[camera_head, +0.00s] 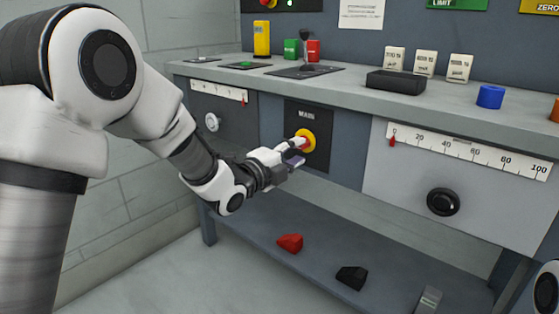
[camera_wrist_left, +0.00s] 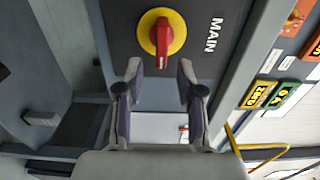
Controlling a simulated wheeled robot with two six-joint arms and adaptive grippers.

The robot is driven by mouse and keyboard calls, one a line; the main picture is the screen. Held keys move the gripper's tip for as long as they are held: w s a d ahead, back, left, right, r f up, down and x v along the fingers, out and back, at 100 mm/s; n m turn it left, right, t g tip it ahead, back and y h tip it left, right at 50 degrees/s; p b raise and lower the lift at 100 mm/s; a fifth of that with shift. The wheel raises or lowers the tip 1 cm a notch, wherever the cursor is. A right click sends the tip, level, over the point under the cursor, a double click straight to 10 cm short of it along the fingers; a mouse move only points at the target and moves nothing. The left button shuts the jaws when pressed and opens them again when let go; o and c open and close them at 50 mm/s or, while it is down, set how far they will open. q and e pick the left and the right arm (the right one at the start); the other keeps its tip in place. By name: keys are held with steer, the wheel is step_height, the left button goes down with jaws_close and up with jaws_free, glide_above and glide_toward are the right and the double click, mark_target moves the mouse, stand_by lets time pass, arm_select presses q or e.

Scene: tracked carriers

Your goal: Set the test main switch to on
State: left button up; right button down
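The main switch is a red handle (camera_wrist_left: 163,37) on a yellow disc (camera_wrist_left: 146,34), on a dark panel lettered MAIN. In the left wrist view the handle lies lengthwise along the line of the lettering, so level across the panel. In the head view the yellow disc (camera_head: 310,138) is partly covered by my left gripper (camera_head: 297,154). My right gripper does not show.
A sliding scale with a black knob (camera_head: 443,202) is right of the panel; a smaller scale with a knob (camera_head: 212,122) is left. The bench top (camera_head: 350,92) holds blocks and a black box (camera_head: 395,81). Red (camera_head: 290,243) and black (camera_head: 351,277) pieces lie on the lower shelf.

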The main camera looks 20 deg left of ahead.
arm_select(q)
steer(key=v, duration=0.8)
steer(key=shift+s, duration=0.3)
steer(key=shift+a, duration=0.1)
step_height(320, 180, down, 15)
steer(key=s+d+g+p, duration=0.1)
steer(key=g+p, duration=0.1)
steer(key=g, duration=0.2)
steer(key=s+f+n+g+y+p, duration=0.1)
steer(key=s+f+n+g+y, duration=0.15)
steer(key=s+f, duration=0.55)
steer(key=s+f+n+g+y+p, duration=0.1)
steer(key=s+f+n+g, duration=0.2)
steer(key=f, duration=0.9)
steer(key=s+a+f+n+g+y+p, duration=0.1)
steer(key=s+f+n+g, duration=0.25)
steer(key=s, duration=0.55)
steer(key=s+f+n+g+y, duration=0.1)
steer(key=s+f+n+g, duration=0.1)
steer(key=s+f+n, duration=0.45)
steer(key=s+a+r+n+g+p, duration=0.1)
steer(key=s+a+r+n+g, duration=0.15)
steer(key=s+n, duration=0.4)
step_height(320, 180, up, 37)
steer(key=p, duration=3.7)
steer(key=shift+y, duration=0.35)
